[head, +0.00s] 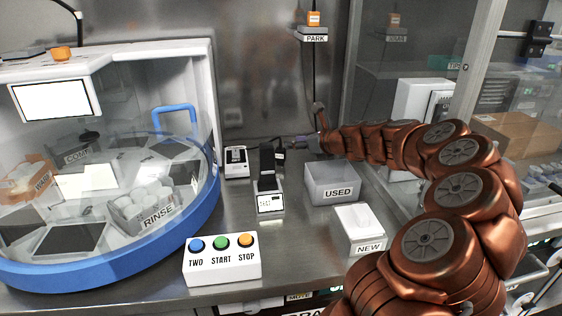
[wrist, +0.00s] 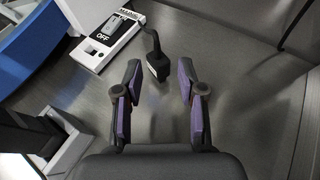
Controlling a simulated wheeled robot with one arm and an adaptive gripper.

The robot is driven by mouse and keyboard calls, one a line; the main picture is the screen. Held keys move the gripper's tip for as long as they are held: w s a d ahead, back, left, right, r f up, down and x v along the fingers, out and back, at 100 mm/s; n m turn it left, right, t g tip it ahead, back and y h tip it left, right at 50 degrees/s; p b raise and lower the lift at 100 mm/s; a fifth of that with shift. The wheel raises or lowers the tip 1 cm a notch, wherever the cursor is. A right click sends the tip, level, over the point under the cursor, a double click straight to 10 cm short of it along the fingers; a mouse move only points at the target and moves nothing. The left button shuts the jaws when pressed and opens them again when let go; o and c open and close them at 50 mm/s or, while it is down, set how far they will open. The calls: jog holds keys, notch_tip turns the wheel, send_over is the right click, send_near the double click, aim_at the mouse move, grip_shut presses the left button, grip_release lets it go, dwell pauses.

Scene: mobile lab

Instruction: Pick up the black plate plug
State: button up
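The black plate plug (wrist: 158,62) is a small dark block with a pale front patch and a dark stem or cable, in the wrist view. It lies ahead of my gripper (wrist: 158,92), near the line between its two purple-padded fingertips. My gripper is open, with a wide gap and nothing gripped. In the head view my gripper (head: 298,143) reaches in low from the right, beside a dark piece (head: 281,152) that seems to be the plug. Whether the fingers touch the plug is not clear there.
A black-and-white device (head: 270,203) stands close in front. A USED bin (head: 332,190) and a NEW box (head: 362,240) are to the right. The glass-covered blue-rimmed machine (head: 205,205) fills the left.

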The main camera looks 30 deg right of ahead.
aim_at(281, 143)
jog(key=shift+a+b+x, duration=0.1)
jog(key=shift+b+x, duration=0.15)
jog(key=shift+x, duration=1.6)
jog(key=shift+a+b+x, duration=0.15)
jog(key=shift+b+x, duration=0.05)
jog(key=shift+x, duration=1.65)
jog(key=shift+c, duration=0.4)
grip_shut()
